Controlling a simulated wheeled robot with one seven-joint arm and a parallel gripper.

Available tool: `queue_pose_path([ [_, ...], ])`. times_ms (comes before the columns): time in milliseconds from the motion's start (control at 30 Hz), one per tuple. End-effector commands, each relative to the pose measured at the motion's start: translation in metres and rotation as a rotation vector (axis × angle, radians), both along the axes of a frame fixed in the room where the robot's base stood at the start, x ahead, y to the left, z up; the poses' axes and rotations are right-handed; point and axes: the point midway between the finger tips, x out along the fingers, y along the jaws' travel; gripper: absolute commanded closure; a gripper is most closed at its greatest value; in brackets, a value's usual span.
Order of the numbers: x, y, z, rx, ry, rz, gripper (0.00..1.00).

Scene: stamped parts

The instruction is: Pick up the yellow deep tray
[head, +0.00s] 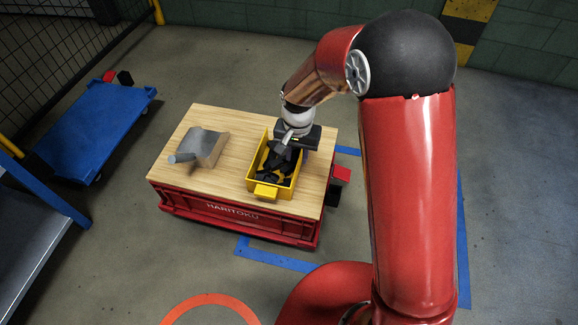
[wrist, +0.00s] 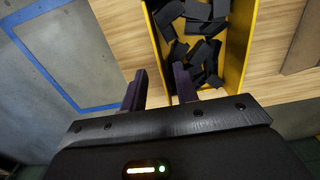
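The yellow deep tray (head: 251,174) sits on the wooden top of a red cart and holds many black stamped parts (head: 278,163). My gripper (head: 296,148) is over the tray's far right end, pointing down, and hides part of that end. In the wrist view the tray (wrist: 237,45) extends away from my gripper (wrist: 160,69). The two dark fingers are apart, with one tray wall showing between them. The left finger is outside that wall and the right finger is on its inner side. I cannot tell whether either finger touches the wall.
The wooden top (head: 228,119) belongs to a red cart (head: 235,213). A grey metal piece on a brown block (head: 203,146) stands left of the tray. A blue platform trolley (head: 93,127) is at the far left. Open floor with blue tape surrounds the cart.

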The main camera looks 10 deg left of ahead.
Motion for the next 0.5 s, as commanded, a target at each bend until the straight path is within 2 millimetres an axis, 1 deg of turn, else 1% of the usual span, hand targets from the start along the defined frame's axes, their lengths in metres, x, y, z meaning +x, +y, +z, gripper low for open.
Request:
queue_pose_path([
  [33, -0.001, 0.000, -0.007, -0.002, 0.003, 0.001, 0.70],
  [267, -0.002, -0.001, -0.033, -0.002, 0.004, 0.000, 0.70],
  [400, -0.003, -0.003, -0.055, -0.002, 0.004, 0.000, 0.70],
  [500, -0.002, -0.003, -0.067, -0.001, 0.003, 0.001, 0.70],
])
